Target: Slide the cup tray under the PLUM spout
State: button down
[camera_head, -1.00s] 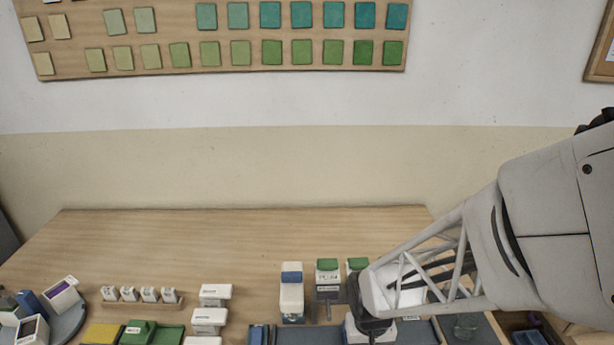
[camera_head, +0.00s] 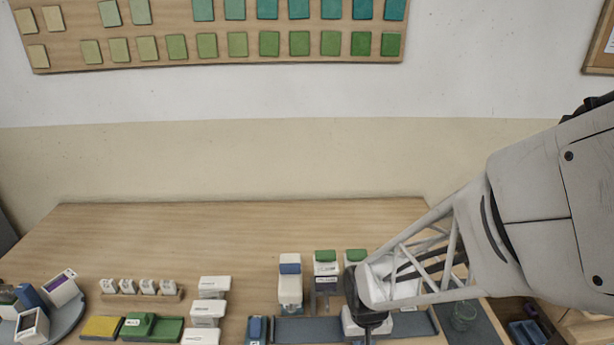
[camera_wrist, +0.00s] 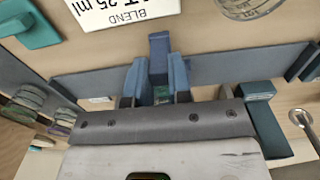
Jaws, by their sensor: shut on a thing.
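In the wrist view my gripper (camera_wrist: 158,74) is shut, with its fingers on either side of a blue upright piece (camera_wrist: 159,46), which looks like the cup tray's handle. The fingers and my gripper's body hide most of the tray. In the head view my dark wrist (camera_head: 366,314) is low at the front, right of the spout units, and the fingertips are hidden. A unit with a blue top (camera_head: 290,283) stands left of two green-topped units (camera_head: 325,264) (camera_head: 355,256). I cannot read which one is PLUM.
A long grey strip (camera_head: 305,330) runs along the front; it also shows in the wrist view (camera_wrist: 95,83). A white card (camera_wrist: 120,8) reads "BLEND" and "25 ml". Several white boxes (camera_head: 208,312) stand left. A clear cup (camera_head: 463,316) is at the right. The table's back is clear.

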jog(key=shift+a, duration=3.6)
jog(key=c, duration=1.1)
grip_release()
jog(key=shift+r, duration=0.1)
jog(key=shift+r, duration=3.4)
jog(key=s+d+r+t, duration=0.1)
jog(key=s+d+r, duration=0.1)
jog(key=d+r, duration=0.2)
jog(key=s+d+r, duration=0.3)
jog(key=r, duration=0.6)
jog(key=s+d+r+t, duration=0.1)
jog(key=s+d+r, duration=0.2)
jog(key=r, duration=0.3)
jog(key=shift+s+d+r+t, duration=0.1)
jog(key=shift+d+t, duration=0.05)
jog(key=shift+d, duration=0.3)
jog(key=shift+d+r+t, duration=0.1)
jog(key=shift+d+t, duration=0.05)
jog(key=shift+d, duration=0.25)
